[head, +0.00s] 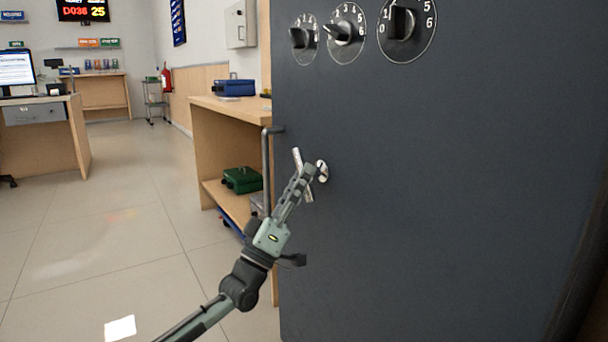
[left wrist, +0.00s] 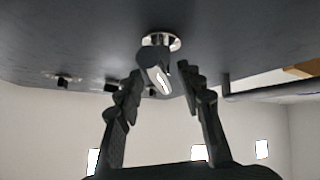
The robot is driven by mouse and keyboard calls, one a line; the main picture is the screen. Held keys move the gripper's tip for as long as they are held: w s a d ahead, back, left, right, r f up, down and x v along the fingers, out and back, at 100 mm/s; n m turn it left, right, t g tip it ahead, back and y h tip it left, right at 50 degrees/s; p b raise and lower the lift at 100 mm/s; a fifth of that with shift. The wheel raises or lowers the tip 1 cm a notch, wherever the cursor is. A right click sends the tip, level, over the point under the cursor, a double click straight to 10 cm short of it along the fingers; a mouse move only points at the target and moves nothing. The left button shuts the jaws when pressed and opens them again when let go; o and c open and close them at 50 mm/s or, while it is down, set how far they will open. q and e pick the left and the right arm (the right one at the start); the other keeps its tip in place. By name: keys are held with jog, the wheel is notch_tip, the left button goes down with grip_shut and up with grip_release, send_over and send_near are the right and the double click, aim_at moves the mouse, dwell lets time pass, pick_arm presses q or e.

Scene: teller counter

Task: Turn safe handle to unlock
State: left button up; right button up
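The grey safe door (head: 430,200) fills the right of the head view. Its silver lever handle (head: 297,158) stands out from a round mount (head: 322,171) and looks tilted slightly off vertical. My left gripper (head: 306,172) is at the handle and covers part of it. In the left wrist view the handle (left wrist: 156,76) lies between the two fingertips of the left gripper (left wrist: 160,75). The fingers are apart, with a gap on the right side; the left finger is very close to the handle, and I cannot tell whether it touches. My right gripper is not in view.
Several black numbered dials (head: 402,24) sit above the handle. A vertical grey pull bar (head: 267,170) stands at the door's left edge, close to my left arm. A wooden shelf unit (head: 230,105) with a green box (head: 242,180) is behind.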

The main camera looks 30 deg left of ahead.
pick_arm(q)
jog(key=v, duration=1)
jog(key=shift+h, duration=0.3)
jog(key=shift+s+f, duration=0.1)
